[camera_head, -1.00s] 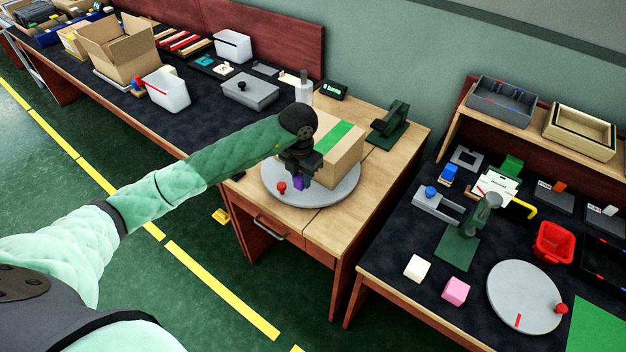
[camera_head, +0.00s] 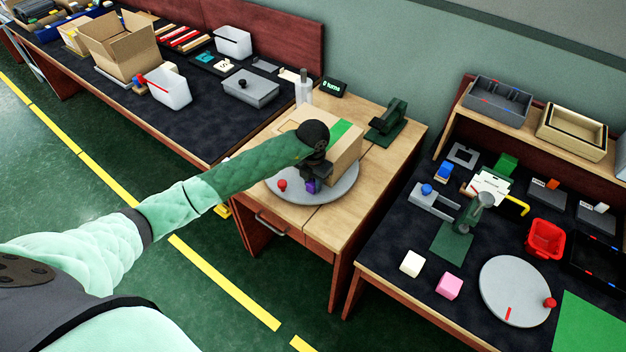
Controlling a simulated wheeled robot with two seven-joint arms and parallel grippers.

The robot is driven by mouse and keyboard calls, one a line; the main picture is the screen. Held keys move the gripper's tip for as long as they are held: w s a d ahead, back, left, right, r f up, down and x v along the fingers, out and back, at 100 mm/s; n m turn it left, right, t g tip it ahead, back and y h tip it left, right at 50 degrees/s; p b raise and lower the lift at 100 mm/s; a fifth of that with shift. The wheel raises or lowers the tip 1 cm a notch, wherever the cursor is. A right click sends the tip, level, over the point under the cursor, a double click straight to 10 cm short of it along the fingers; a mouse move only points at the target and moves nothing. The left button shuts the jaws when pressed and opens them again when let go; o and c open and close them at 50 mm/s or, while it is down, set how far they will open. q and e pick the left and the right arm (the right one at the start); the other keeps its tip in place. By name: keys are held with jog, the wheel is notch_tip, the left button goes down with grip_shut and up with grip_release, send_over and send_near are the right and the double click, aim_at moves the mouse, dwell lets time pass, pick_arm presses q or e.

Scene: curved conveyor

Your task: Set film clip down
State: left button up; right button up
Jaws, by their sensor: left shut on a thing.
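A small purple piece (camera_head: 311,188), likely the film clip, shows at the fingertips of my left gripper (camera_head: 312,182). The gripper is shut on it, and the dark fingers hide most of it. They are in front of a cardboard box (camera_head: 346,152) with a green strip on top. The box stands on a round grey turntable (camera_head: 335,191) with a red knob (camera_head: 282,185). The gripper is over the turntable's front part; I cannot tell whether the piece touches the disc. My right gripper is not in view.
A dark green device (camera_head: 387,124) and a small counter display (camera_head: 332,87) stand behind the box. The right bench holds a second grey disc (camera_head: 512,296), a red bin (camera_head: 545,240) and a green clamp stand (camera_head: 466,229). The wooden table's front right (camera_head: 335,222) is clear.

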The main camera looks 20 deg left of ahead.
aim_at(313, 181)
pick_arm(q)
jog(key=shift+f, duration=0.15)
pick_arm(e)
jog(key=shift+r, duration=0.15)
pick_arm(q)
jog(key=o, duration=1)
jog(key=shift+o, duration=0.2)
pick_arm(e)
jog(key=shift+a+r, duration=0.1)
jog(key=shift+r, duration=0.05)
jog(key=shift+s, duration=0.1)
pick_arm(q)
jog(key=shift+r, duration=0.5)
notch_tip(313, 181, up, 11)
jog(key=b, duration=0.4)
jog(key=shift+r+b, duration=0.15)
jog(key=shift+b, duration=0.2)
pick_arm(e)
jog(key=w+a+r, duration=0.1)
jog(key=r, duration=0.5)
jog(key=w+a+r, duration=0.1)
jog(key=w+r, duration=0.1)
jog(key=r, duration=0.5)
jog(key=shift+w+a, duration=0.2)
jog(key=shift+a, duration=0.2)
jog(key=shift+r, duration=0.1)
